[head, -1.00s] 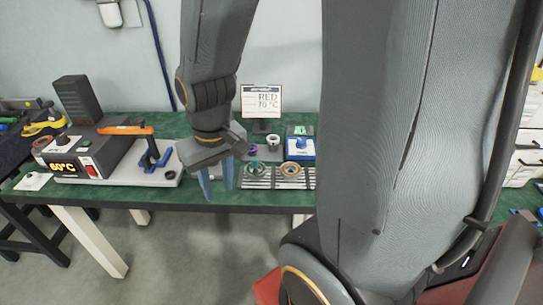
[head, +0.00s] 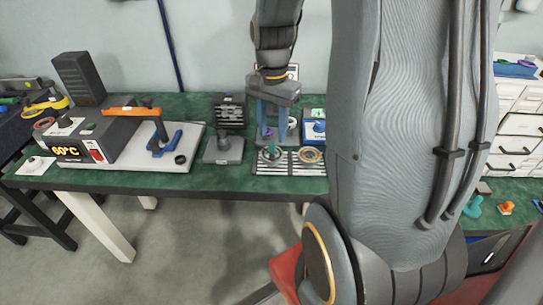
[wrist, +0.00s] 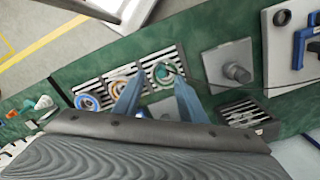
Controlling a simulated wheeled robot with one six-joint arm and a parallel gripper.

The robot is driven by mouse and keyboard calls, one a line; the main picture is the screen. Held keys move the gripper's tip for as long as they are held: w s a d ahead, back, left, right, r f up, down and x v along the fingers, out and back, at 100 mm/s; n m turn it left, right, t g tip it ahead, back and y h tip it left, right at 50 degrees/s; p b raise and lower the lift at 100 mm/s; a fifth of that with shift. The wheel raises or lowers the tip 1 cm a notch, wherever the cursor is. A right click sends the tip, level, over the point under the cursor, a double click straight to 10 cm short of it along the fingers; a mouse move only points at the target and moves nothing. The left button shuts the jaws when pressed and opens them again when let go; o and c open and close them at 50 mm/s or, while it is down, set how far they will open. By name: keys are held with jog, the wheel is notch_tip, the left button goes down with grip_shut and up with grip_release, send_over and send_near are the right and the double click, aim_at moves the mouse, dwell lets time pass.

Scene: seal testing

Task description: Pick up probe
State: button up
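I cannot tell for certain which thing is the probe. A teal ring-shaped piece (head: 272,153) lies on the rack just below the fingertips. In the wrist view the teal piece (wrist: 161,73) shows between the tips of my gripper (wrist: 160,76), with a small dark part at its edge.
The heater box (head: 75,140) reads 60°C. A blue clamp stand (head: 165,140) is on its pale base. A grey plate with a knob (head: 224,150) stands left of the rack (head: 290,168). An orange-and-white ring (head: 311,155) and a blue-and-white box (head: 315,131) are at the right.

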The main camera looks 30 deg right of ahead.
aim_at(272, 144)
jog(key=shift+a+f+p, duration=0.1)
jog(key=shift+f+p, duration=0.6)
jog(key=shift+f, duration=1.95)
grip_shut()
